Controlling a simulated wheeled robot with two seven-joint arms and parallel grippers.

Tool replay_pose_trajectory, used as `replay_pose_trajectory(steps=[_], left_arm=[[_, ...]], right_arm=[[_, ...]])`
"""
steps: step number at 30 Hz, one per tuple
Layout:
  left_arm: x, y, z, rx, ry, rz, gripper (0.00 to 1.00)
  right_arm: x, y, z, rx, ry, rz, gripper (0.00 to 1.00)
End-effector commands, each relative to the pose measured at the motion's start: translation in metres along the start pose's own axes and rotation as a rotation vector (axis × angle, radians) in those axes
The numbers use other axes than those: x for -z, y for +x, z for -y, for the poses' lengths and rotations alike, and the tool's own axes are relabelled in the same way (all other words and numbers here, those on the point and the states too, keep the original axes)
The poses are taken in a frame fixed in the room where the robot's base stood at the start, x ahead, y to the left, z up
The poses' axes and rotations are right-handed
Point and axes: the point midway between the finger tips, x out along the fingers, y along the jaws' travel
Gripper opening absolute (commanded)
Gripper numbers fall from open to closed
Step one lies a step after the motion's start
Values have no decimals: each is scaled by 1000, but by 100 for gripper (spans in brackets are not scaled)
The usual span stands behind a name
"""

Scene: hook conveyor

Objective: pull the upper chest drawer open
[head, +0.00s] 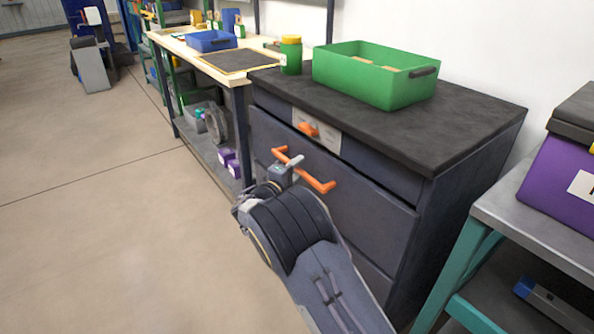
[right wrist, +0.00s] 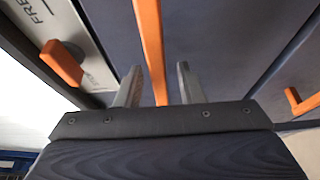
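The dark chest (head: 400,190) stands right of centre in the head view. Its large upper drawer (head: 376,205) looks shut and carries a long orange bar handle (head: 316,181), which also shows in the right wrist view (right wrist: 149,40). Above it is a slim front panel with a label (head: 328,138) and a small orange latch (head: 308,129). My right gripper (head: 292,165) is at the bar handle. In the right wrist view its two fingers (right wrist: 158,88) stand apart on either side of the bar, with a visible gap at the right finger. My left gripper is out of view.
A green crate (head: 365,75) and a green jar with a yellow lid (head: 291,55) stand on the chest top. A workbench (head: 185,42) adjoins at the left, and a teal-legged table (head: 540,225) with a purple box stands close at the right. The floor in front is clear.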

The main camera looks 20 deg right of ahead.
Motion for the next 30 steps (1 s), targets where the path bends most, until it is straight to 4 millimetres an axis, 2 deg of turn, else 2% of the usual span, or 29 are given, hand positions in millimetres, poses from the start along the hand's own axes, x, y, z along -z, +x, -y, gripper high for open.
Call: replay_pose_trajectory(steps=[8,16,26,30], left_arm=[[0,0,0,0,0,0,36],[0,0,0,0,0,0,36],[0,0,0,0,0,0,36],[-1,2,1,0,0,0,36]], right_arm=[[0,2,0,0,-1,0,35],[0,2,0,1,0,0,0],[0,1,0,1,0,0,0],[4,-7,1,1,0,0,0]])
